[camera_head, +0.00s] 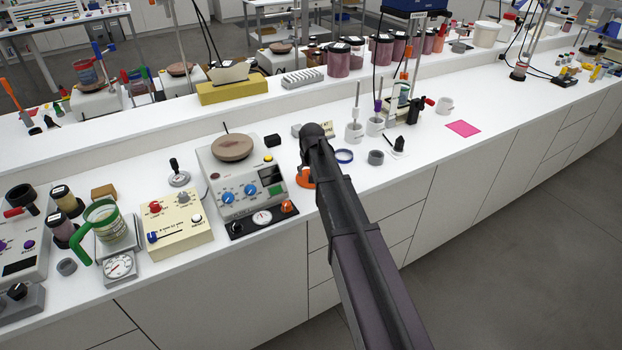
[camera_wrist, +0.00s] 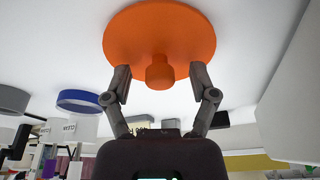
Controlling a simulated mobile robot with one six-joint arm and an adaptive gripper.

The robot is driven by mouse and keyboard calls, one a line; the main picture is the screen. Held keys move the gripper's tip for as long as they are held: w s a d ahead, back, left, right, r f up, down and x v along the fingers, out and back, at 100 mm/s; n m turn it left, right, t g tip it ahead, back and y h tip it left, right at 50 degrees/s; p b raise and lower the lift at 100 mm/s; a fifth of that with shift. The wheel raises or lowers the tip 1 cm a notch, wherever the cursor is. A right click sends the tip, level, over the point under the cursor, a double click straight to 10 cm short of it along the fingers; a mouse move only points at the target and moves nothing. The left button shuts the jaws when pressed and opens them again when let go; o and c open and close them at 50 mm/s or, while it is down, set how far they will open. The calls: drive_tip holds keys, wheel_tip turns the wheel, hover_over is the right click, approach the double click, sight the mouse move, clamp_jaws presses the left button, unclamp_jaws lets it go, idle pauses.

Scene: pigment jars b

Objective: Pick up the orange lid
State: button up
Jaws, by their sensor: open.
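The orange lid (camera_head: 304,178) lies on the white bench, partly hidden by my arm in the head view. In the wrist view the lid (camera_wrist: 205,38) is a wide disc with a short round knob (camera_wrist: 160,72). My gripper (camera_wrist: 161,77) is open, with one finger on each side of the knob. A gap shows between each finger and the knob, so nothing is held. In the head view my gripper is hidden behind the arm.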

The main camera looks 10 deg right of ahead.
clamp_jaws()
idle(0.4)
drive_tip(key=shift+r, duration=0.15)
wheel_tip(320, 180, up, 4)
drive_tip(key=p, duration=0.3)
drive_tip(key=shift+f+p, duration=0.2)
drive_tip(key=shift+p, duration=0.2)
drive_tip(key=s+r+p, duration=0.1)
drive_tip(key=s, duration=1.5)
drive_tip(key=shift+a, duration=0.15)
